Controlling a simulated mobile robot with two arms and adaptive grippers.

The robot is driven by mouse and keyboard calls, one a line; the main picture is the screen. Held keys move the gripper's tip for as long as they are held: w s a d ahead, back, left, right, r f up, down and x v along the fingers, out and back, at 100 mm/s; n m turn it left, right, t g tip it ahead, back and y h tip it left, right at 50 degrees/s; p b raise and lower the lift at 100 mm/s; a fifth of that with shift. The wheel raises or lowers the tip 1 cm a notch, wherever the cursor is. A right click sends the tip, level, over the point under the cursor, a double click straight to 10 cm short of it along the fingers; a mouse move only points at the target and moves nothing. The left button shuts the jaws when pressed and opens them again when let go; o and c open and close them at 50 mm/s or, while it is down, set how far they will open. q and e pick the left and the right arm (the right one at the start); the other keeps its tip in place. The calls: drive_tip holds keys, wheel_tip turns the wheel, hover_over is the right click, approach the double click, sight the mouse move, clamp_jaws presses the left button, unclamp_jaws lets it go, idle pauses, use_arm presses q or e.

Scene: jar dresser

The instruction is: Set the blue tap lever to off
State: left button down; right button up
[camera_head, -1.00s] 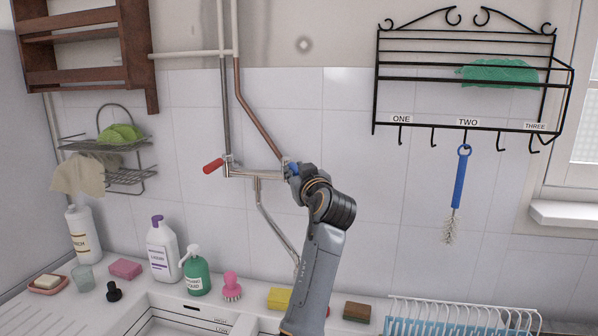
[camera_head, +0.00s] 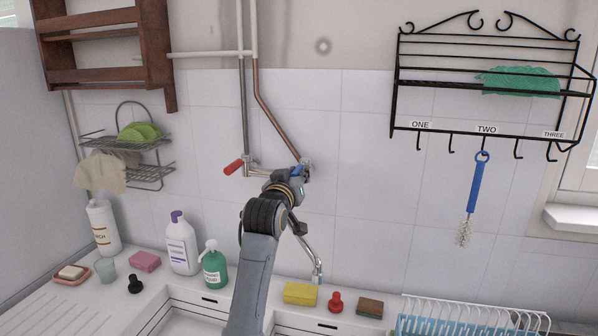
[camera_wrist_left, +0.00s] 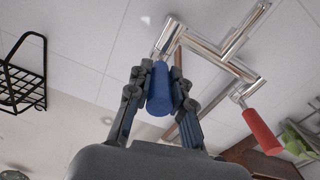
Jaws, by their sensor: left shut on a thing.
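The blue tap lever (camera_wrist_left: 160,88) is between the two fingers of my left gripper (camera_wrist_left: 159,76) in the left wrist view. The gripper is shut on it, and the lever joins the end of a shiny metal tap pipe (camera_wrist_left: 208,50). In the head view my left gripper (camera_head: 296,174) is at the right end of the tap pipe on the tiled wall. Only a little of the blue lever shows there; the gripper and wrist hide the rest. My right gripper is not in view.
A red lever (camera_head: 233,167) sticks out at the pipe's left end, also in the left wrist view (camera_wrist_left: 262,132). A black wire rack (camera_head: 480,87) hangs on the right with a blue brush (camera_head: 477,185). Bottles, sponges (camera_head: 300,293) and a dish rack (camera_head: 470,318) stand below.

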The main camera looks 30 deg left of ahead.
use_arm(q)
drive_tip(key=shift+r, duration=0.15)
drive_tip(key=c, duration=1.4)
unclamp_jaws()
drive_tip(key=shift+o, duration=1.1)
drive_tip(key=shift+a, duration=0.1)
drive_tip(key=shift+w+f, duration=0.1)
drive_tip(key=shift+f, duration=0.1)
drive_tip(key=v, duration=1.2)
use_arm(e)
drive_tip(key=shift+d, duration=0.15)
use_arm(q)
drive_tip(key=shift+f, duration=0.15)
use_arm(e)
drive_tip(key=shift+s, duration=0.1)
